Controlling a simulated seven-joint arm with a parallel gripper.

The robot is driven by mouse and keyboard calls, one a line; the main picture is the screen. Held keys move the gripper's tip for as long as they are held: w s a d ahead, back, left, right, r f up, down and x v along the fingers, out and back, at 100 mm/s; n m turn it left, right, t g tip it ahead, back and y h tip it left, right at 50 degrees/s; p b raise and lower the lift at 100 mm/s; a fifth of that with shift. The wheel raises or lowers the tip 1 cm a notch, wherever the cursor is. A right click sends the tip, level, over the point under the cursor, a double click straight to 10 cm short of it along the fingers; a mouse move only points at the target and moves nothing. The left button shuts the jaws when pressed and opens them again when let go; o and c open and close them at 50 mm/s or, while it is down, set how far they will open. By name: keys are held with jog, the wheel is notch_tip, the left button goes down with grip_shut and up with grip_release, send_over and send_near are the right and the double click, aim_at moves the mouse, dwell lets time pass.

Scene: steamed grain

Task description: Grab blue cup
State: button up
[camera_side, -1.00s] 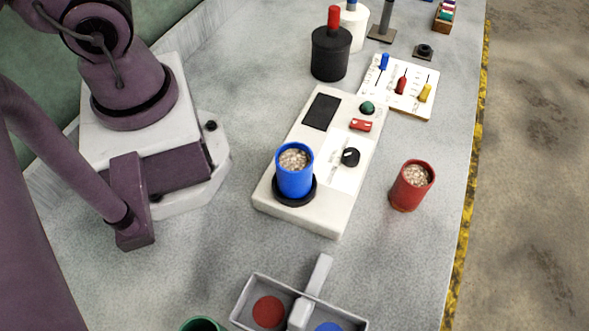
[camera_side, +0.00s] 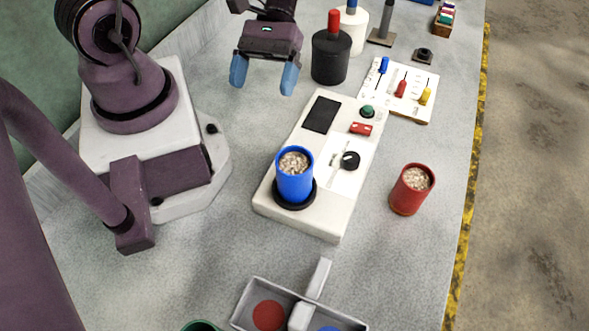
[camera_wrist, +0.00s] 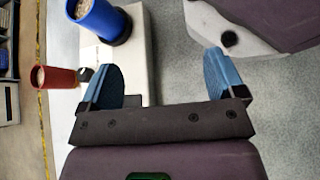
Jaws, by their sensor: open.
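The blue cup (camera_side: 295,178), filled with pale grain, stands upright on a round black pad at the near end of the white panel device (camera_side: 262,199). My gripper (camera_side: 263,77) is above the bench, up and to the left of the device's far end. Its blue fingers are spread apart with nothing between them. In the wrist view, the blue cup (camera_wrist: 97,20) is at the top left, beyond the left finger and apart from my gripper (camera_wrist: 165,80).
A red cup (camera_side: 411,190) with grain stands right of the device. A grey divided tray (camera_side: 262,283) is in front, with a green cup rim (camera_side: 201,326) beside it. A black bottle (camera_side: 330,56) and a slider board (camera_side: 428,75) are behind.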

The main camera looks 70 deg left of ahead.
aim_at(293, 153)
jog(key=d+f+n+h, duration=0.1)
jog(key=d+n+h, duration=0.1)
jog(key=d+h, duration=0.1)
jog(key=d+f+n+t+h, duration=0.1)
jog(key=d+n+h, duration=0.1)
jog(key=d+h, duration=0.1)
jog(key=d+f+n+t+h, duration=0.1)
jog(key=d+n+h, duration=0.1)
jog(key=d, duration=0.2)
jog(key=shift+w+d+f+h, duration=0.3)
jog(key=shift+d+f+h, duration=0.05)
jog(key=shift+f+h, duration=0.05)
jog(key=shift+x, duration=3.05)
jog(key=shift+w+f, duration=0.1)
jog(key=shift+w, duration=0.05)
jog(key=shift+c, duration=0.5)
jog(key=c, duration=1.1)
